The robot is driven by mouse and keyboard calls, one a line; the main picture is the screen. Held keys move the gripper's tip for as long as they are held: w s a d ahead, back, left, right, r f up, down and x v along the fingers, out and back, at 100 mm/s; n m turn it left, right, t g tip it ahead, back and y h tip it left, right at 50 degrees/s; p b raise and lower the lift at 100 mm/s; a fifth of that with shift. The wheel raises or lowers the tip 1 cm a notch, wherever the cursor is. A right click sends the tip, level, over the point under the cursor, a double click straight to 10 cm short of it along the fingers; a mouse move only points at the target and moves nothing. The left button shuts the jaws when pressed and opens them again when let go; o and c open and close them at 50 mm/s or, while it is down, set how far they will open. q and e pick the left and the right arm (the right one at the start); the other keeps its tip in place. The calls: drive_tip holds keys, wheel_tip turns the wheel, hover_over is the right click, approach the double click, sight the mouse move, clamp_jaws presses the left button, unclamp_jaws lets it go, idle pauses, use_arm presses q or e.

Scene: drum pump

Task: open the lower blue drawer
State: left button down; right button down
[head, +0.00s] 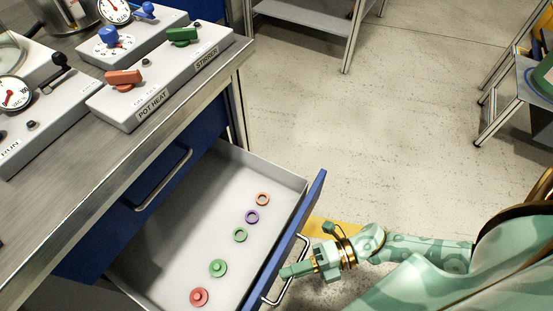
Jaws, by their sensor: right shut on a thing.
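The lower blue drawer (311,204) is pulled out from the cabinet, with its light grey inside showing. My right gripper (291,270) is at the metal bar handle (302,250) on the drawer's blue front and is shut on it. Several small parts lie in the drawer: an orange ring (262,199), a purple ring (252,217), a green ring (240,235), a green disc (218,268) and a red disc (199,297). My left gripper is not in view.
The upper blue drawer (190,150) is shut above it. The metal bench top (60,190) carries control boxes, among them one marked POT HEAT and STIRRER (165,85). A step stool (315,25) stands at the back. A cart (530,85) stands at the right. The floor between is clear.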

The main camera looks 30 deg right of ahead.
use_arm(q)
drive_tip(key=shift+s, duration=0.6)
use_arm(e)
drive_tip(key=shift+s+d, duration=0.45)
drive_tip(key=shift+s, duration=0.25)
drive_tip(key=shift+s+d, duration=0.4)
drive_tip(key=shift+s, duration=0.3)
drive_tip(key=c, duration=1.8)
unclamp_jaws()
drive_tip(key=shift+o, duration=0.2)
